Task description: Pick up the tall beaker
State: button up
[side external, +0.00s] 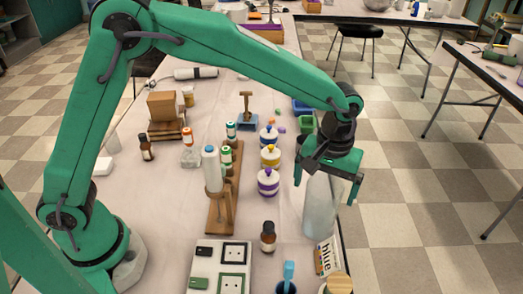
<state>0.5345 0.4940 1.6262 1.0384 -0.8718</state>
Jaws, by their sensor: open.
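The tall beaker appears to be the pale, translucent, tall vessel (320,212) standing upright near the right edge of the white table. My gripper (326,187) is open and points down at the beaker's upper part. One finger shows on the left of the beaker's top and the other on its right. I cannot tell from this view whether the beaker is truly between the fingers or behind them. The gripper hides the beaker's rim. No contact can be made out.
Left of the beaker stand three lidded jars (268,182) in a row. A wooden rack (222,215) with bottles is further left. The table's right edge is close.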

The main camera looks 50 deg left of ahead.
notch_tip(320, 180, down, 4)
jog(key=shift+f, duration=0.2)
dwell(0.5)
jog(key=c, duration=1.3)
jog(key=shift+d+r, duration=0.1)
jog(key=shift+c, duration=0.5)
jog(key=shift+w+r, duration=0.1)
jog(key=shift+r, duration=0.75)
notch_tip(320, 180, up, 2)
jog(key=shift+r, duration=0.15)
jog(key=s+d+r, duration=0.5)
jog(key=s+r, duration=0.2)
jog(key=s, duration=0.3)
jog(key=shift+s+d, duration=0.2)
jog(key=shift+d, duration=0.05)
